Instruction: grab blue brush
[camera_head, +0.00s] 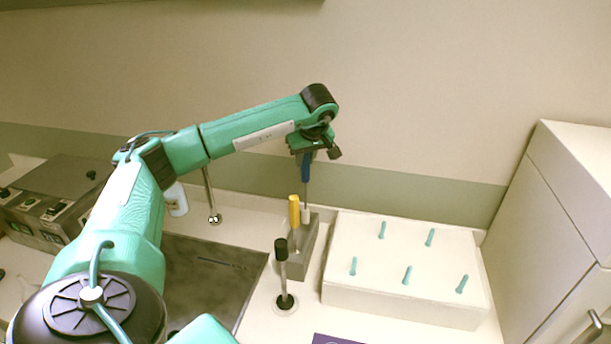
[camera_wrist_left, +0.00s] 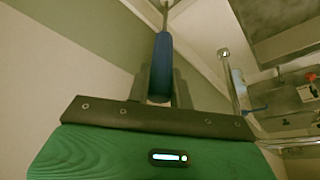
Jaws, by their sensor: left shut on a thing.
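The blue brush (camera_head: 306,167) has a blue handle and a thin metal stem that points down. My left gripper (camera_head: 305,152) is shut on the top of its handle, above a narrow grey holder (camera_head: 307,256). In the left wrist view the blue handle (camera_wrist_left: 161,62) stands between the two grey fingers of the left gripper (camera_wrist_left: 161,85). A white piece shows at the stem's lower end, near the holder's top; I cannot tell whether it belongs to the brush. My right gripper is not in view.
A yellow-handled tool (camera_head: 294,211) stands in the holder, and a black-handled tool (camera_head: 281,250) stands upright in front. A white block (camera_head: 400,297) with several teal pegs is to the right. A dark sink (camera_head: 205,275) and tap (camera_head: 211,195) lie left; a white cabinet (camera_head: 560,220) stands far right.

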